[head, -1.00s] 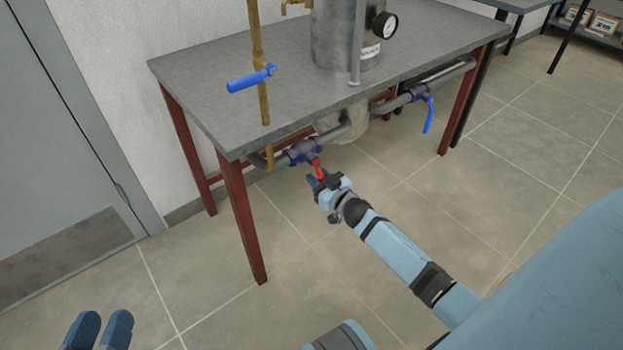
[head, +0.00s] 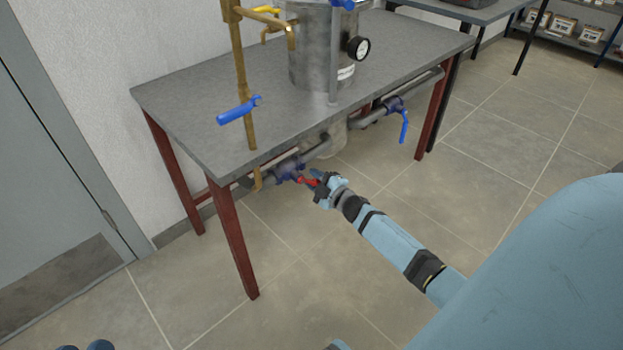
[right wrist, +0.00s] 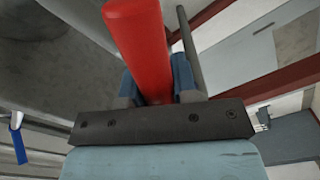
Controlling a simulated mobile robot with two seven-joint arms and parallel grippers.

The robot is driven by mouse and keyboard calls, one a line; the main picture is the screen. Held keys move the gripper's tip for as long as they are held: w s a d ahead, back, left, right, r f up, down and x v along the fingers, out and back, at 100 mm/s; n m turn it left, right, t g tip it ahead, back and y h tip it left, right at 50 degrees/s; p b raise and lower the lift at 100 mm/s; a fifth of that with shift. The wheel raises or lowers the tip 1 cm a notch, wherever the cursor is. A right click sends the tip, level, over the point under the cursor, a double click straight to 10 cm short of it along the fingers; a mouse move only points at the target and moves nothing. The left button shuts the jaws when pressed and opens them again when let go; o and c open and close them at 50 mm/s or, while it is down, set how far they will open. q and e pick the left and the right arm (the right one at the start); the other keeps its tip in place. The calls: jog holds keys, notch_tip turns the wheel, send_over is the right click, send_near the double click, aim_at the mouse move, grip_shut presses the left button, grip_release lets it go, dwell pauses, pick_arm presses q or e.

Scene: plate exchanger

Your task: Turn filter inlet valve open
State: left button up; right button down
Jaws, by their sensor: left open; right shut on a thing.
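The inlet valve (head: 289,170) has a dark blue body on the grey pipe below the table's front edge. Its red handle (head: 308,182) points out to the right and slightly down. My right gripper (head: 318,181) is shut on the red handle. In the right wrist view the red handle (right wrist: 137,40) runs between the two blue fingers, and the valve body is not clearly visible there. My left gripper (head: 85,347) shows only as fingertips at the bottom left edge of the head view, apart from each other and away from the valve.
The grey table (head: 200,120) on red legs carries a steel filter vessel (head: 312,50) with a gauge (head: 358,48). A brass pipe (head: 240,80) with a blue lever (head: 238,110) stands near the valve. Another blue-handled valve (head: 396,106) hangs farther right. The floor in front is clear.

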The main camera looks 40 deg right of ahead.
pick_arm(q)
notch_tip(320, 180, up, 2)
jog(key=shift+s+a+r+t+p, duration=0.1)
jog(key=shift+t+p, duration=0.4)
jog(key=shift+p, duration=0.2)
pick_arm(e)
jog(key=r+n, duration=0.1)
jog(key=n, duration=0.1)
jog(key=r+n, duration=0.1)
jog(key=n, duration=0.1)
jog(key=d+r+n, duration=0.1)
jog(key=n, duration=0.1)
jog(key=shift+r, duration=0.25)
pick_arm(q)
jog(key=shift+r, duration=0.2)
pick_arm(e)
jog(key=shift+w+n, duration=0.1)
jog(key=shift+n, duration=0.2)
jog(key=c, duration=0.9)
grip_release()
pick_arm(q)
jog(key=shift+f, duration=0.1)
